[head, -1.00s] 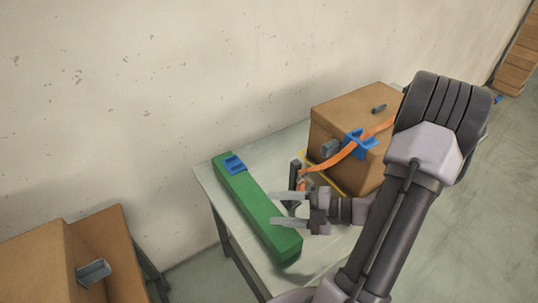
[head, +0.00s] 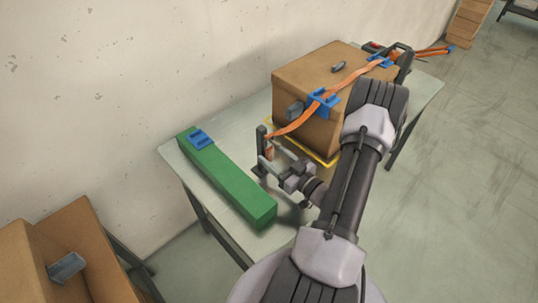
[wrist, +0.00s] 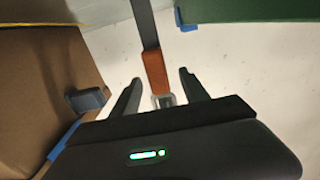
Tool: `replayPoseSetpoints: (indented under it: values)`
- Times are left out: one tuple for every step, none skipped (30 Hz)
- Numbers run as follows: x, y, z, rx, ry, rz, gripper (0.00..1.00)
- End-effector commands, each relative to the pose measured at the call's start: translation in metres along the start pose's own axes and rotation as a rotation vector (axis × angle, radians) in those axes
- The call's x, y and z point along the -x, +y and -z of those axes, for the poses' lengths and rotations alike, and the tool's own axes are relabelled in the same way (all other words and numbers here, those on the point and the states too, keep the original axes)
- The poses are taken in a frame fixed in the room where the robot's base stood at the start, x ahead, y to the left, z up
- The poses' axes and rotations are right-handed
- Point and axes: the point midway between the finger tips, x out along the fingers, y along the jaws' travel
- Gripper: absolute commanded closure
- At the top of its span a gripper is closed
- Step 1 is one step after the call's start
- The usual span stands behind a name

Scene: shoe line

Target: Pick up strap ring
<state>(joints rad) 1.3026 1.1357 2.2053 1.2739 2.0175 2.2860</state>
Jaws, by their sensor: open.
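An orange strap (head: 290,127) runs over the brown box (head: 300,75) to a dark upright stand (head: 262,139) on the table. Its short orange end (head: 268,152) hangs there. In the wrist view the orange end (wrist: 155,72) hangs from a grey bar, with a small pale metallic strap ring (wrist: 163,101) at its tip. My gripper (head: 269,153) is open, its fingers pointing at the strap end. In the wrist view my gripper (wrist: 160,80) has one finger on each side of the ring, with gaps. I cannot tell the depth between them.
A long green block (head: 225,180) with a blue clip (head: 199,138) lies left of my gripper. The brown box, with a blue buckle (head: 322,101), stands close on the right.

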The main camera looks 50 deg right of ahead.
Motion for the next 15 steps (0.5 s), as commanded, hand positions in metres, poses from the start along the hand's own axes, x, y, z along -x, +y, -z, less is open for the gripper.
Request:
replayPoseSetpoints:
  values:
    - [-0.008,0.000,-0.003,0.002,0.001,0.004,0.47]
    - [-0.014,0.000,-0.004,0.004,0.001,0.005,0.47]
    - [-0.023,0.000,-0.005,0.004,0.001,0.006,0.47]
    - [-0.029,0.001,-0.006,0.005,0.001,0.006,0.47]
    - [-0.035,0.001,-0.005,0.003,0.002,0.006,0.47]
    - [-0.042,0.002,-0.004,0.003,0.001,0.004,0.47]
    - [-0.045,0.001,-0.004,0.002,0.001,0.005,0.47]
    - [-0.048,0.002,-0.003,0.002,0.001,0.003,0.47]
    - [-0.051,0.002,-0.003,0.002,0.001,0.003,0.47]
    - [-0.052,0.002,-0.002,0.002,0.000,0.003,0.47]
    - [-0.052,0.002,-0.001,0.001,0.000,0.002,0.47]
    - [-0.052,0.002,-0.001,0.001,0.000,0.002,0.47]
    - [-0.051,0.002,-0.001,0.001,0.000,0.002,0.47]
    - [-0.051,0.002,-0.001,0.001,0.000,0.002,0.47]
    - [-0.051,0.002,-0.001,0.001,0.000,0.002,0.47]
